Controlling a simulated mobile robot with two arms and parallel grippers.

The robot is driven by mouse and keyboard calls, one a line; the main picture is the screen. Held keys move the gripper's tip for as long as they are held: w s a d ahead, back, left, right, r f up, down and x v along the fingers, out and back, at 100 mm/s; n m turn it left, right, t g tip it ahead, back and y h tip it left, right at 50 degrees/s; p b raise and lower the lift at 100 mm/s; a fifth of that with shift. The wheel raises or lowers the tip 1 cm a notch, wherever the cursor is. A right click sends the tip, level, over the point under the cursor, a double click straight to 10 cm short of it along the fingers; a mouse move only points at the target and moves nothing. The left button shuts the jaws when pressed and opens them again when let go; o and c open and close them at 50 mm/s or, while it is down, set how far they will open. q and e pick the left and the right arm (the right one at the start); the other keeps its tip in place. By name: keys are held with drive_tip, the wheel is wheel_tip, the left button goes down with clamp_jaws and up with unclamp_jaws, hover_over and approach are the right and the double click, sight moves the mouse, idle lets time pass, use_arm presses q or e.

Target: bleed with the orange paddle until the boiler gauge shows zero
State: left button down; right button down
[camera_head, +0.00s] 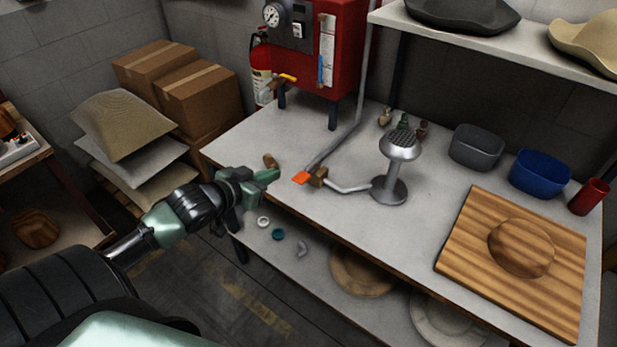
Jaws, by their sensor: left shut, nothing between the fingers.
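The orange paddle (300,178) sits on a small brass valve (318,177) near the table's front left edge. A pipe from the valve runs to a grey steam stand (391,188) with a round perforated head. The red boiler (330,50) stands at the back left of the table. Its gauge (271,15) is a white dial with a dark needle, too small to read here. My left gripper (276,174) is shut and empty, just left of the orange paddle and apart from it. My right gripper does not show.
A wooden hat block board (461,254), a grey bin (475,148), a blue bin (540,174) and a red cup (588,196) occupy the table's right side. A shelf (390,14) with hats overhangs the back. A brass fitting (270,161) lies behind my left gripper.

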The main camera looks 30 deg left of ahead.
use_arm(q)
drive_tip(key=shift+w+d+r, duration=0.1)
drive_tip(key=shift+d+r, duration=0.3)
drive_tip(key=shift+r, duration=0.2)
drive_tip(key=shift+w, duration=0.15)
drive_tip(key=p, duration=0.1)
hover_over(296, 182)
drive_tip(key=w, duration=0.1)
wheel_tip(296, 182, down, 4)
drive_tip(key=shift+r, duration=0.15)
drive_tip(key=f, duration=0.1)
drive_tip(key=f+p, duration=0.1)
drive_tip(key=shift+s+f, duration=0.3)
drive_tip(key=shift+f, duration=0.1)
drive_tip(key=shift+s+f, duration=0.15)
drive_tip(key=shift+f, duration=0.55)
